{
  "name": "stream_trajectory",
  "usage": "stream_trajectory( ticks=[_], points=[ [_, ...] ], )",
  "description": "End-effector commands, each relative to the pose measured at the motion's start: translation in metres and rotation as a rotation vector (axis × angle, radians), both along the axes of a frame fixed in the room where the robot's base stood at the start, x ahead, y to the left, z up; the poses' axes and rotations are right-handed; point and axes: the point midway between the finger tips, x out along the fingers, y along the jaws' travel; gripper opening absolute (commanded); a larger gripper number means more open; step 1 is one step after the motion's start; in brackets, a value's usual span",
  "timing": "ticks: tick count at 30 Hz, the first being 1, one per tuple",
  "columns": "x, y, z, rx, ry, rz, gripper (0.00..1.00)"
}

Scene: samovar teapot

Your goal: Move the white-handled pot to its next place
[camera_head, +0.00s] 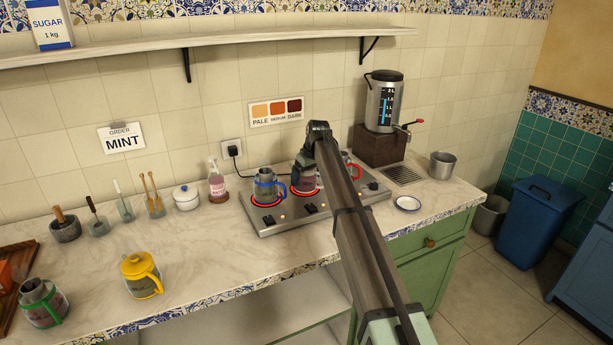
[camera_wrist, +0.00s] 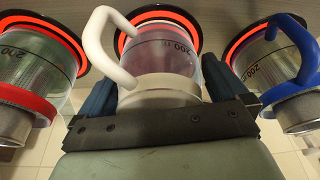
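The white-handled pot (camera_wrist: 165,62) is a clear glass pot with a white collar and handle. It is at the middle burner of the stove (camera_head: 282,220), whose ring glows red around its base. In the head view the pot (camera_head: 303,183) is partly hidden by my arm, and its handle is hidden. My gripper (camera_wrist: 162,90) has one finger on each side of the white collar; I cannot tell whether both fingers press on it. In the head view my gripper (camera_head: 309,160) is above and beside the pot.
A blue-handled pot (camera_head: 266,189) and a red-handled pot (camera_wrist: 35,70) stand close on either side, on glowing burners. A yellow-handled pot (camera_head: 139,272) and a green-handled pot (camera_head: 42,303) are on the counter's left. A samovar (camera_head: 383,103) stands back right.

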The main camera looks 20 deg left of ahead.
Motion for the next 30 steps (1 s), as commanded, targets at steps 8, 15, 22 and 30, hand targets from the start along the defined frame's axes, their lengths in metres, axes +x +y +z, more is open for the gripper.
stream_trajectory(
  ticks=[8, 15, 22, 30],
  points=[
    [-0.001, -0.001, 0.009, 0.0, -0.001, 0.0, 1.0],
    [-0.007, -0.011, 0.045, 0.001, -0.002, 0.0, 1.0],
    [-0.014, -0.021, 0.085, 0.001, -0.002, 0.0, 1.0],
    [-0.018, -0.028, 0.113, 0.0, 0.0, 0.0, 1.0]
  ],
)
